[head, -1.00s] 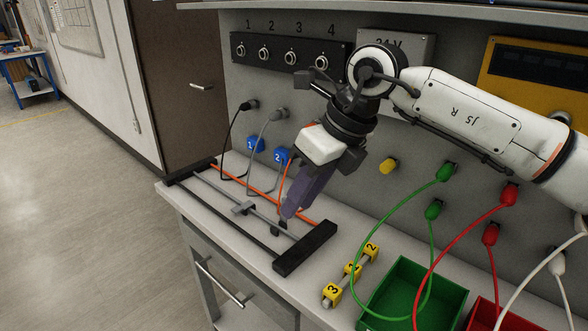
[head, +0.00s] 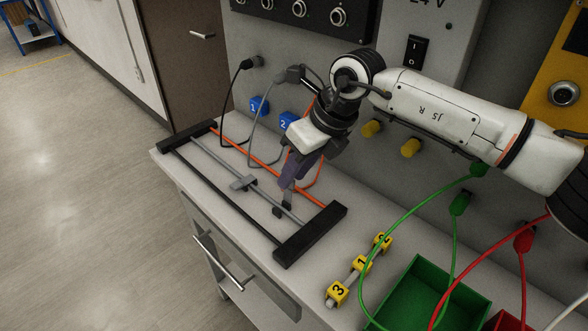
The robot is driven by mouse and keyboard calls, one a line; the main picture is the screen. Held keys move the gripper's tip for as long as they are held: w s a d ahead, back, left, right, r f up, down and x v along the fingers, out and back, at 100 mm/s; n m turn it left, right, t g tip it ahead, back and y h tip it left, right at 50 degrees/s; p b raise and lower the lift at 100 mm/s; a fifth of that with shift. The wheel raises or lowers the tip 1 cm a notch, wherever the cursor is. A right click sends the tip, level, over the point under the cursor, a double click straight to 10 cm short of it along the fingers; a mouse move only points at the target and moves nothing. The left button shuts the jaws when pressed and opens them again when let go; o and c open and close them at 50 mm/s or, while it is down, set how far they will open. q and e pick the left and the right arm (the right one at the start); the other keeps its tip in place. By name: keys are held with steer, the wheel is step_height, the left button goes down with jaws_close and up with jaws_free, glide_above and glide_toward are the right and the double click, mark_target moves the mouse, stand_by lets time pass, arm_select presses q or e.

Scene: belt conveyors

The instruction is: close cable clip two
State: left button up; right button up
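A rack with black end bars (head: 311,234) lies on the bench, with black, grey and orange bars running between its ends. A grey clip (head: 243,183) sits on the grey bar near the middle. A second, darker clip part (head: 278,211) is further right on that bar, just below my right gripper (head: 286,196), which points down and partly hides it. Contact there cannot be told, nor whether the fingers are open. Blue tags marked 1 (head: 258,106) and 2 (head: 288,121) hang by the black and grey cables. My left gripper is out of view.
Yellow numbered blocks (head: 338,292) on a rod and a green bin (head: 420,285) are to the right of the rack. Green (head: 366,246) and red (head: 449,273) cables loop in front of the panel. The bench front edge is close to the rack.

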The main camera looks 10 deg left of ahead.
steer(key=shift+a+f, duration=0.1)
steer(key=shift+f, duration=0.2)
steer(key=shift+w+f, duration=0.1)
jaws_close()
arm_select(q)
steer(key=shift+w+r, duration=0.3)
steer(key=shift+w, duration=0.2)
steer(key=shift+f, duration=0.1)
